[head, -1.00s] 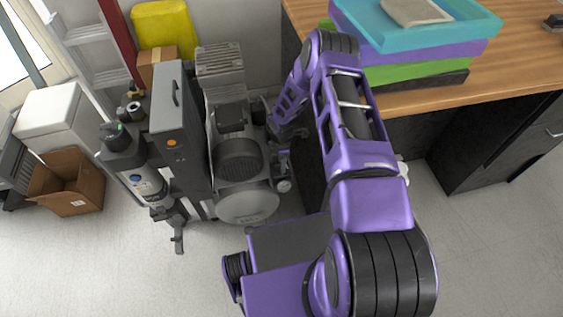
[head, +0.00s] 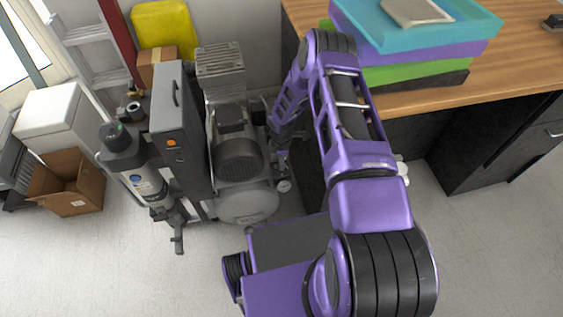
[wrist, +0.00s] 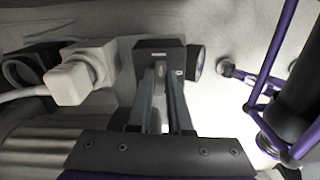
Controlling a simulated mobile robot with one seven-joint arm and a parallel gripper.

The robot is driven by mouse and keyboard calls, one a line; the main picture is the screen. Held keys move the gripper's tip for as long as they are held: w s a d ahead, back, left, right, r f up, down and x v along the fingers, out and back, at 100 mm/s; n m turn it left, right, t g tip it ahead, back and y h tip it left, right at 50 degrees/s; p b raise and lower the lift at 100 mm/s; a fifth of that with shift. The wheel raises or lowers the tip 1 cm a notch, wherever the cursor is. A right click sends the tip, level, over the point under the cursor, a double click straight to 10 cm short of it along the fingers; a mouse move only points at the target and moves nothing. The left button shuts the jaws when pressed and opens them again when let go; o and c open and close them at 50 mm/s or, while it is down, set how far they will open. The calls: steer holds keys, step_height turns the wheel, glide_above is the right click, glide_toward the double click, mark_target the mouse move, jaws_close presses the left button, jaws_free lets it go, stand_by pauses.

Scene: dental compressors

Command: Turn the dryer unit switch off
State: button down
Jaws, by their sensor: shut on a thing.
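A tall dark grey unit (head: 180,120) with a small orange knob or button (head: 171,142) on its face stands left of the grey compressor (head: 239,160). I cannot tell for sure which part is the dryer unit switch. My gripper reaches down at the compressor's right side, largely hidden by my arm in the head view. In the wrist view my gripper (wrist: 161,72) is closed on a small black box (wrist: 160,50) with a pale label. A round gauge (wrist: 196,61) sits at the box's right. The exact contact at the fingertips is hard to see.
A pale fitting (wrist: 78,82) lies left of the black box. A wooden desk (head: 510,60) with stacked trays (head: 430,45) stands at the right, close to my arm. An open cardboard box (head: 72,190) is at the left. The front floor is clear.

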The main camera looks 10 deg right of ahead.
steer(key=m, duration=0.3)
steer(key=shift+m, duration=0.3)
steer(key=m, duration=0.4)
steer(key=shift+s+a+m, duration=0.1)
steer(key=shift+m, duration=0.2)
steer(key=m, duration=0.4)
steer(key=shift+a+m, duration=0.15)
steer(key=shift+m, duration=1.95)
steer(key=c, duration=0.8)
jaws_free()
steer(key=shift+s, duration=0.1)
steer(key=shift+c, duration=0.2)
steer(key=shift+r, duration=0.1)
step_height(320, 180, up, 17)
steer(key=p, duration=0.2)
steer(key=shift+r+p, duration=0.15)
steer(key=shift+p, duration=0.2)
